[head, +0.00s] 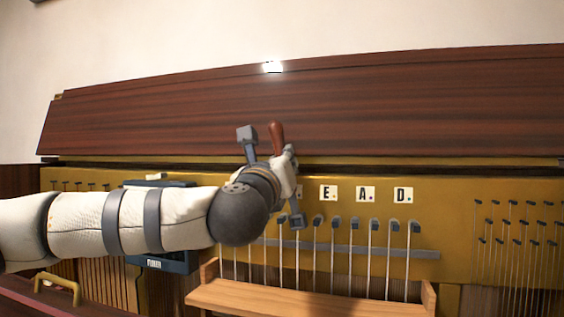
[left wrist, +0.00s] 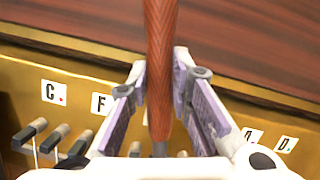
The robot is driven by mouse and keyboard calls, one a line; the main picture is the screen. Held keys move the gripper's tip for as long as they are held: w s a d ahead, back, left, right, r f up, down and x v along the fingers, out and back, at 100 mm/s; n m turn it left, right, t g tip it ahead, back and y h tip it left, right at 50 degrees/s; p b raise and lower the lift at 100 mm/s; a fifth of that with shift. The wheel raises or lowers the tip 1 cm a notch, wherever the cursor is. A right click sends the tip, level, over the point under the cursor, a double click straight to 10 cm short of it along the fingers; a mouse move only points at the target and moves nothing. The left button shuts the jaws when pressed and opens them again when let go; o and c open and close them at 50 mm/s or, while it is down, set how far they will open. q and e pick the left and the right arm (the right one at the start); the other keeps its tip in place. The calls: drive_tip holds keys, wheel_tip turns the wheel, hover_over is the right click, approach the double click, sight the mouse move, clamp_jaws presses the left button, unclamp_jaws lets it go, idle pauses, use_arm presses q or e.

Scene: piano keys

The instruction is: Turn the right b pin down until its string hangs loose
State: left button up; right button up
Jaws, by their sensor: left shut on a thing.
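My left gripper (head: 290,162) is at the brass pin panel (head: 455,200), in front of the lettered pin row. It is shut on the red-brown wooden handle (head: 277,138) of a tool, which stands nearly upright. In the left wrist view the handle (left wrist: 160,65) runs between the two finger pads, with a grey shank below it. The tool's lower end is hidden, so I cannot tell whether it sits on a pin. Dark-headed pins (head: 394,225) with strings hang below the letter tiles E, A and D. I cannot make out a b tile. My right gripper is out of view.
A wooden rack (head: 310,299) stands below the pin row. A dark blue tuner (head: 155,264) is partly behind my left arm. More pins line the panel at right. A dark wooden board (head: 420,100) rises behind. Tile C (left wrist: 54,93) shows in the left wrist view.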

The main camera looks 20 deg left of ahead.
use_arm(q)
drive_tip(key=shift+a, duration=0.2)
drive_tip(key=shift+a+f+n, duration=0.15)
drive_tip(key=shift+a+n, duration=0.25)
drive_tip(key=shift+n, duration=0.3)
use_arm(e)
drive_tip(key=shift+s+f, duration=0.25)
use_arm(q)
drive_tip(key=shift+a+f+y+b, duration=0.1)
drive_tip(key=shift+f+y+b, duration=0.05)
drive_tip(key=shift+y+b, duration=0.2)
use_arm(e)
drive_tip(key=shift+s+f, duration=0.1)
use_arm(q)
drive_tip(key=shift+a+f+n, duration=0.1)
drive_tip(key=shift+a+n, duration=0.25)
drive_tip(key=shift+n, duration=0.25)
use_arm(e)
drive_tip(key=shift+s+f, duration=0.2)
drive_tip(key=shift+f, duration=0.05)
use_arm(q)
drive_tip(key=shift+y, duration=0.25)
drive_tip(key=shift+a+f+b, duration=0.15)
drive_tip(key=shift+b, duration=0.15)
drive_tip(key=o, duration=1.2)
drive_tip(key=shift+c, duration=0.2)
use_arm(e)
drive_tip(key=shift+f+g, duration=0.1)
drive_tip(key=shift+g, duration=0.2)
